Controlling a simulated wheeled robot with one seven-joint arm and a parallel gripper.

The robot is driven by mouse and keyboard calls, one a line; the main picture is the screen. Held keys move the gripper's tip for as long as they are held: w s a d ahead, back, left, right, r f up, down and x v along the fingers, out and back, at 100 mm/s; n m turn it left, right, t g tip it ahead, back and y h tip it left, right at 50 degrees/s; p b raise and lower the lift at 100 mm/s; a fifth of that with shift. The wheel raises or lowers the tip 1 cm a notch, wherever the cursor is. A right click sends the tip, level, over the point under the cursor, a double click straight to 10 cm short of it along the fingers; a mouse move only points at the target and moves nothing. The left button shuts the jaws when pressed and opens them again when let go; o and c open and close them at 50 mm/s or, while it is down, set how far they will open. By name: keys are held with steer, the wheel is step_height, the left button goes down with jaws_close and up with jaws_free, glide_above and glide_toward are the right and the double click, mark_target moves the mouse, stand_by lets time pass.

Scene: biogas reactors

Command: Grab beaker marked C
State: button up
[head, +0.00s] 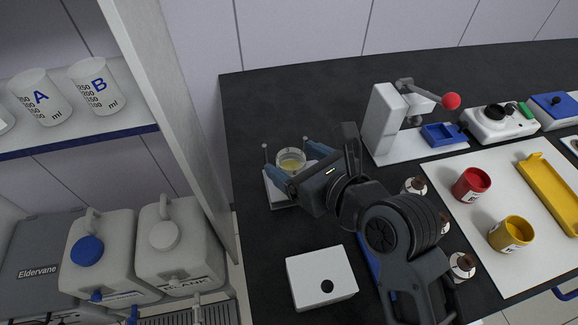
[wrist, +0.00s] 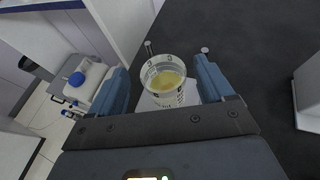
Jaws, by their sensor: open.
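A clear beaker (head: 290,161) holding yellowish liquid stands on a small pale plate or device (head: 278,196) on the dark bench. It also shows in the wrist view (wrist: 163,88), with graduation marks, but I cannot read a letter on it. My gripper (head: 291,163) is open, its blue fingers on either side of this beaker. In the wrist view my gripper (wrist: 163,75) shows gaps between the beaker and the fingers. Beaker A (head: 41,97) and beaker B (head: 97,87) stand on the shelf at the left.
A white press with a red-knobbed lever (head: 383,122) stands behind and right of my gripper. A white box (head: 321,278) sits in front. Red cup (head: 471,184), yellow cup (head: 511,234) and brown-topped bottles are at the right. The shelf upright (head: 172,110) borders the bench's left.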

mark_target(284, 155)
steer(key=x, duration=0.4)
steer(key=shift+w+f, duration=0.1)
steer(key=shift+f, duration=0.2)
steer(key=shift+d, duration=0.1)
steer(key=c, duration=1.1)
